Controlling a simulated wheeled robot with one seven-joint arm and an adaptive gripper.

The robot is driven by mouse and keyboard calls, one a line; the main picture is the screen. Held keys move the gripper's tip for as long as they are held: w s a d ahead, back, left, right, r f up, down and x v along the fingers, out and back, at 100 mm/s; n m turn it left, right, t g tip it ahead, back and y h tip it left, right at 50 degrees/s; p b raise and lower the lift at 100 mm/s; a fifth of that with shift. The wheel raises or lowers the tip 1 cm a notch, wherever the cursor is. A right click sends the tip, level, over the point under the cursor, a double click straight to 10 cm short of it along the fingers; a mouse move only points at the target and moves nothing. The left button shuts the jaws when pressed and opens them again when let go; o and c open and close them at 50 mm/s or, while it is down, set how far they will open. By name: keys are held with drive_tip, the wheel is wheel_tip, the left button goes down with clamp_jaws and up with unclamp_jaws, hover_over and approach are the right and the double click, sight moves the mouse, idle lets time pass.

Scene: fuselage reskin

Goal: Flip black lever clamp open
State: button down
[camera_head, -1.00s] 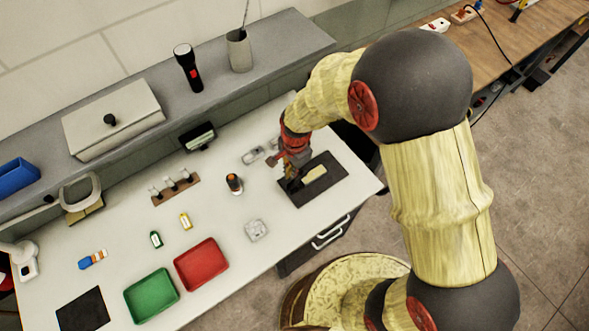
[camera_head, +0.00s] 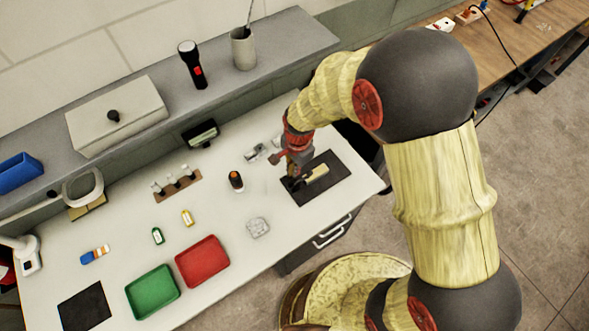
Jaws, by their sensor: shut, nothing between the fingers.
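My gripper (camera_head: 294,184) points down over the left part of a black mat (camera_head: 335,186) at the right end of the white table. Its fingers are shut with nothing seen between them. A pale tan block (camera_head: 317,172) lies on the mat just right of the fingertips. I cannot make out the black lever clamp as a separate shape; dark parts by the fingertips blend with the gripper and the mat. I cannot tell whether the fingers touch anything.
A clear piece (camera_head: 257,227), a red tray (camera_head: 203,262) and a green tray (camera_head: 153,292) lie nearer the front. The table between these is mostly bare.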

drive_tip(key=shift+r, duration=0.15)
drive_tip(key=shift+r+p, duration=0.65)
drive_tip(key=shift+r, duration=0.05)
